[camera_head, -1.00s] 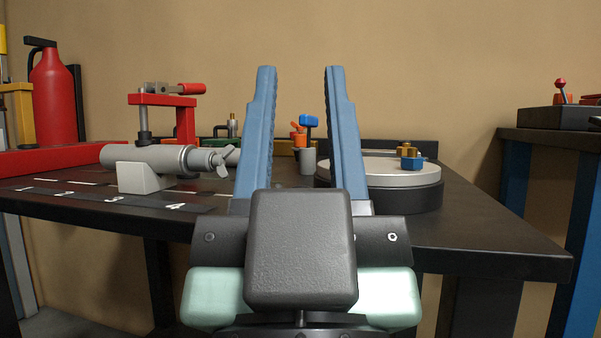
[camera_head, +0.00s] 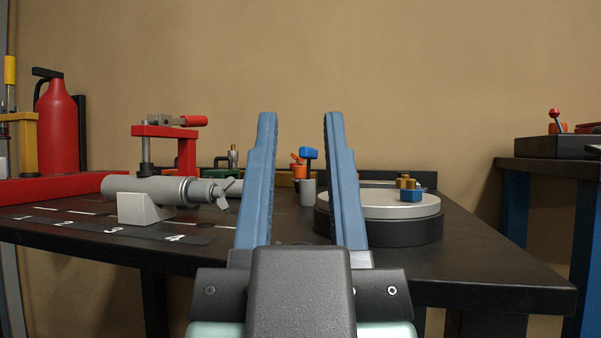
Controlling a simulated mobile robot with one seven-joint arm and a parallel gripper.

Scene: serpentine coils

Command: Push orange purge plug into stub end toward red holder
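A small orange piece (camera_head: 298,168) shows between my fingers, at the back of the bench beside a blue-topped black stem. I cannot tell for certain that it is the purge plug. The red holder (camera_head: 165,132), a clamp-like frame, stands over the grey pipe (camera_head: 150,190) at the left. The pipe's right stub end (camera_head: 205,191) carries a grey wing-shaped piece (camera_head: 225,190). My gripper (camera_head: 299,115) is open and empty, its two blue fingers pointing up and away in front of the bench. The fingers hide parts of the bench behind them.
A round grey turntable (camera_head: 372,207) with a blue and brass fitting (camera_head: 411,194) stands just right of my fingers. A grey cup (camera_head: 308,190) stands between them. A wedge block (camera_head: 140,208) sits by the pipe. The bench's right front (camera_head: 480,268) is clear.

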